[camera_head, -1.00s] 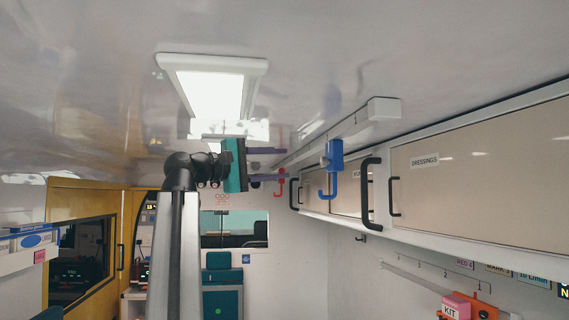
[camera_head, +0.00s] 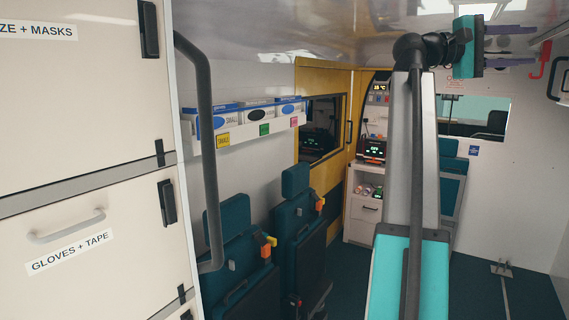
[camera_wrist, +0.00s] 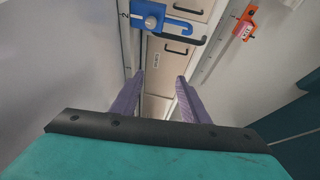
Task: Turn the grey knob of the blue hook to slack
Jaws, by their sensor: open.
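The blue hook (camera_wrist: 183,30) is in the wrist view at the top, mounted on a pale numbered rail near the mark 2. Its grey knob (camera_wrist: 150,22) shows as a small round spot on the hook's body. The blue hook is out of the head view. My gripper (camera_wrist: 160,78) has two purple fingers spread apart with nothing between them. The hook lies beyond the fingertips, apart from them. In the head view my gripper (camera_head: 532,46) is at the upper right, close to the ceiling. How the knob is set cannot be told.
A red hook (camera_head: 541,58) hangs just right of my gripper in the head view. Cabinet drawers (camera_wrist: 168,60) lie behind the blue hook. An orange holder (camera_wrist: 243,24) sits on another rail. A dark grab rail (camera_head: 205,150), seats (camera_head: 300,225) and a shelf (camera_head: 245,133) are at left.

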